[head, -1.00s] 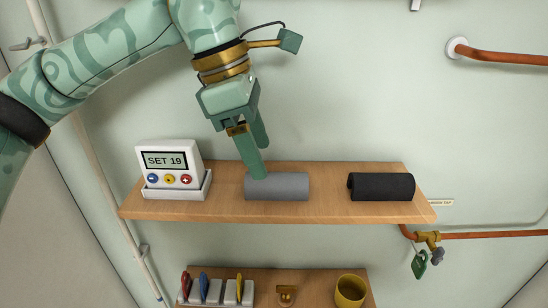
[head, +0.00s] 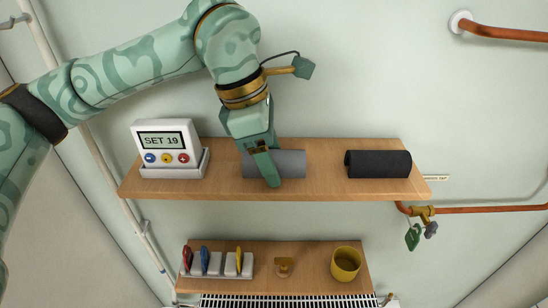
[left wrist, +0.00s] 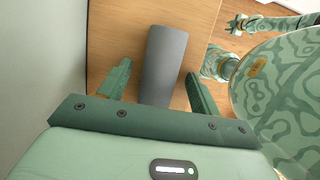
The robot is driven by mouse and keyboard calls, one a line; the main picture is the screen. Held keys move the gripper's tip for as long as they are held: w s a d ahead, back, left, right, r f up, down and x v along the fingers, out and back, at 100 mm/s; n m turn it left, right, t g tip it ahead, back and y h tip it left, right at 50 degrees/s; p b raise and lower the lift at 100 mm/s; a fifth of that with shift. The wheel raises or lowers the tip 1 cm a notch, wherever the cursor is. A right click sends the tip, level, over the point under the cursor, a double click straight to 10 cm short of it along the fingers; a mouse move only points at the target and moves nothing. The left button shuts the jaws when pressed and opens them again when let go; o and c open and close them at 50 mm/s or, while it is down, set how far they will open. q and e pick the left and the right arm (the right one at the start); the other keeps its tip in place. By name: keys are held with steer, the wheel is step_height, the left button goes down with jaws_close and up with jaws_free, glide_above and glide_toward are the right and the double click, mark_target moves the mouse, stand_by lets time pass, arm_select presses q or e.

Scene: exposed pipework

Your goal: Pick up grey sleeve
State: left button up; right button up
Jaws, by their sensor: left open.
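The grey sleeve (head: 291,164) lies on the upper wooden shelf (head: 225,189), between a white display unit and a black sleeve. My left gripper (head: 268,172) is open and points down at it. One finger crosses in front of the grey sleeve, and the other is hidden behind it in the head view. In the left wrist view the grey sleeve (left wrist: 164,62) lies lengthwise between the two open fingers of my left gripper (left wrist: 158,69), with a gap on each side.
The display unit (head: 164,140) reads SET 19. The black sleeve (head: 378,164) lies to the right, with bare shelf between. A lower shelf (head: 310,281) holds coloured levers (head: 239,260) and a yellow cup (head: 345,263). A copper pipe with a valve (head: 424,213) runs at the right.

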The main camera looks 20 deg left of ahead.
arm_select(q)
steer(key=c, duration=1)
steer(key=shift+c, duration=0.2)
